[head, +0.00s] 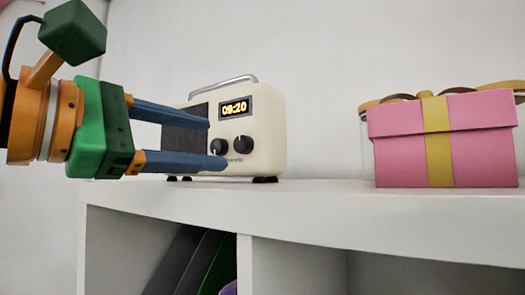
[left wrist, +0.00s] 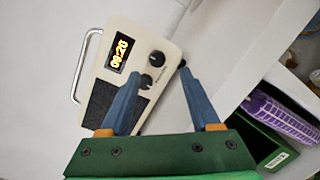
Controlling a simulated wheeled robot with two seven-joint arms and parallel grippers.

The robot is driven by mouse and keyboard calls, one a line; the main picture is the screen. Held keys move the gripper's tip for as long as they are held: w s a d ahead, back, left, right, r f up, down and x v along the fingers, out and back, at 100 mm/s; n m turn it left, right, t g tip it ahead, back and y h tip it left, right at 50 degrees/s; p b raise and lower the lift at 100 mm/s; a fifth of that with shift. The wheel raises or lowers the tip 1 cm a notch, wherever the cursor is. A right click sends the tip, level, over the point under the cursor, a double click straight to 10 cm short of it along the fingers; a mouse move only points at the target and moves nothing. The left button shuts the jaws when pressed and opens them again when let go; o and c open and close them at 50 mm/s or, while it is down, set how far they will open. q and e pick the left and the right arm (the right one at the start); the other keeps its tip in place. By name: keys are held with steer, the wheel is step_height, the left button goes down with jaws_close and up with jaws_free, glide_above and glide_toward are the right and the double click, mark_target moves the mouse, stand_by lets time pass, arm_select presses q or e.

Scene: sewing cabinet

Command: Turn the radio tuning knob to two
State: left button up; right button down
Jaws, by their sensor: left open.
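The cream radio (head: 265,125) stands on the white shelf top, with a dark speaker grille and a lit display (head: 235,108) reading 09:20. Below the display are two dark knobs, a left knob (head: 219,147) and a right knob (head: 243,144). I cannot tell which one is for tuning, and their settings are too small to read. My left gripper (head: 218,144) reaches in from the left, open, its blue fingers in front of the radio's face. In the left wrist view, the fingertips (left wrist: 164,74) are near the knobs, one overlapping the lower knob (left wrist: 146,82). Contact is unclear.
A pink gift box (head: 480,150) with a yellow ribbon stands on the shelf top (head: 320,192) to the right, with a glass jar partly behind it. Shelf space between radio and box is clear. Binders and a purple item (left wrist: 275,112) sit in the compartments below.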

mark_target(240, 144)
arm_select(q)
steer(key=shift+p+x, duration=0.35)
steer(key=shift+x, duration=0.65)
steer(key=p, duration=0.1)
steer(key=r+p, duration=0.1)
steer(key=shift+w+d+p, duration=0.3)
steer(key=shift+w, duration=0.05)
steer(key=shift+w+d, duration=0.2)
steer(key=shift+w+d+f, duration=0.4)
steer(key=shift+w+d, duration=0.35)
steer(key=shift+w, duration=0.05)
steer(key=shift+s+a+r, duration=0.1)
steer(key=shift+s+a, duration=0.15)
steer(key=c, duration=0.6)
jaws_close()
